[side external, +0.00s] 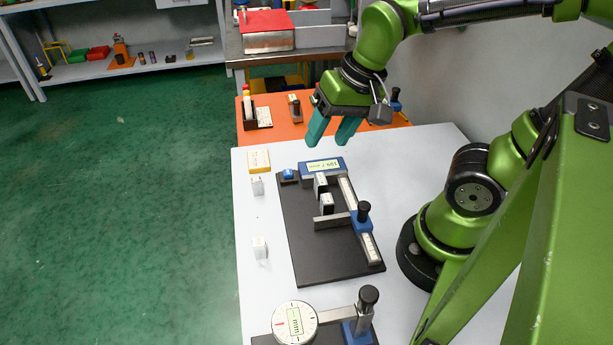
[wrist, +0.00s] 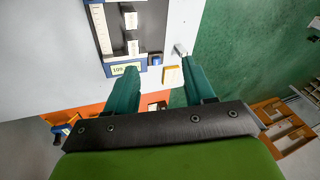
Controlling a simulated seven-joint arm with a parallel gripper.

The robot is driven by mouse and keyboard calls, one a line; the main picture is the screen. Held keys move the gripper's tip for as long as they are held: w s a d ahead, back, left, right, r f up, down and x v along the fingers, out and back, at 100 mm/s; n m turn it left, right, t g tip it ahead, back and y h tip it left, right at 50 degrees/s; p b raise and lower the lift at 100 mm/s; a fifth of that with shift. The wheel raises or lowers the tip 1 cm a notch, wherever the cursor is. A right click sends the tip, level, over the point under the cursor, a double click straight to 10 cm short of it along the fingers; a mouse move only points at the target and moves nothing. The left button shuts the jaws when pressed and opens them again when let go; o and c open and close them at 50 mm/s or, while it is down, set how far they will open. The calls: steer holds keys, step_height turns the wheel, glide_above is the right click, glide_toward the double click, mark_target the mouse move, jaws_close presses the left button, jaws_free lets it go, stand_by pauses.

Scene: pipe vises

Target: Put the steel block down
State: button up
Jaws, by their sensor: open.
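My gripper (side external: 327,141) is open and empty, its two teal fingers apart and pointing down above the far end of the white table. It also shows open in the wrist view (wrist: 164,78). Two small steel-looking blocks stand on the black base plate (side external: 311,258): one (side external: 320,184) near the digital display, one (side external: 326,204) by the grey jaw. They also show in the wrist view, one farther from the fingers (wrist: 131,20) and one nearer (wrist: 133,47). Two similar pale blocks (side external: 257,186) (side external: 260,248) stand on the table left of the plate. I cannot tell which is the task's block.
The blue-framed display (side external: 322,166) sits at the plate's far end. A yellow-and-white box (side external: 259,162) lies beside it. A blue-based clamp with a black knob (side external: 363,213) rises on the right. A round dial gauge (side external: 295,323) is at the front. The table's left strip is mostly clear.

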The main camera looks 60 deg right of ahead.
steer(key=r+n+t, duration=0.1)
steer(key=r, duration=0.1)
steer(key=r+n+t, duration=0.1)
steer(key=r+t, duration=0.1)
steer(key=shift+s+d+r+y, duration=0.2)
steer(key=shift+r+y, duration=0.1)
steer(key=shift+r, duration=0.05)
stand_by(0.4)
